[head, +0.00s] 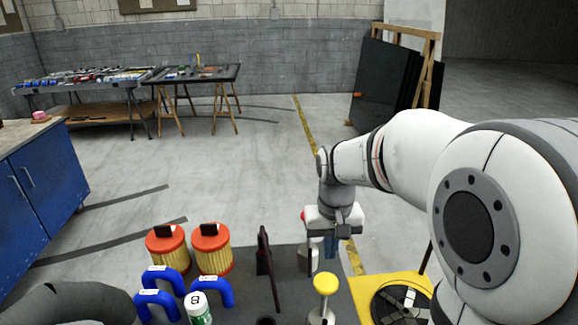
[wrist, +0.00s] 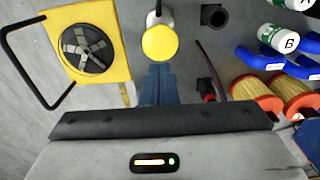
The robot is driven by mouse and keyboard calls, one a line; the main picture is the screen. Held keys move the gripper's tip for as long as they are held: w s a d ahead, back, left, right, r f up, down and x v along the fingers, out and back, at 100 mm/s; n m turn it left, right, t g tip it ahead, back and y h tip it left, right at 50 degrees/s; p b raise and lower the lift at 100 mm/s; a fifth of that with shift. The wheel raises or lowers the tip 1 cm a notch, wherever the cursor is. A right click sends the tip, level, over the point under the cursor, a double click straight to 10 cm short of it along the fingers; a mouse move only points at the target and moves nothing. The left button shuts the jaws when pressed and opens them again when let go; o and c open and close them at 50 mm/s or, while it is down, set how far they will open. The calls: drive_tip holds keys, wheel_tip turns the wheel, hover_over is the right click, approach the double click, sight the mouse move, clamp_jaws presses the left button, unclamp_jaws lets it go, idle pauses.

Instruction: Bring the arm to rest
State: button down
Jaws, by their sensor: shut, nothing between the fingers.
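My white and grey arm (head: 405,150) reaches in from the right of the head view and bends down. My gripper (head: 331,248) points down above the grey work surface, with blue fingers shut and nothing between them. In the wrist view the shut fingers (wrist: 158,75) show just below a yellow round knob (wrist: 160,43). The knob also stands in front of the gripper in the head view (head: 326,285). I cannot tell the exact height of the fingertips over the surface.
A yellow fan unit (wrist: 85,15) with a black handle is beside the knob. Orange-capped filters (head: 212,255), blue hoses (head: 160,298), a white bottle (head: 198,310) and an upright dark part (head: 265,265) share the grey surface (head: 250,295). A blue cabinet (head: 45,185) stands left; open floor lies beyond.

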drive_tip(key=s+d+t+b, duration=0.1)
drive_tip(key=s+t+b, duration=0.2)
drive_tip(key=s, duration=1.1)
drive_tip(key=shift+s+d+f, duration=0.15)
drive_tip(key=shift+s+d, duration=0.05)
drive_tip(key=shift+d, duration=0.05)
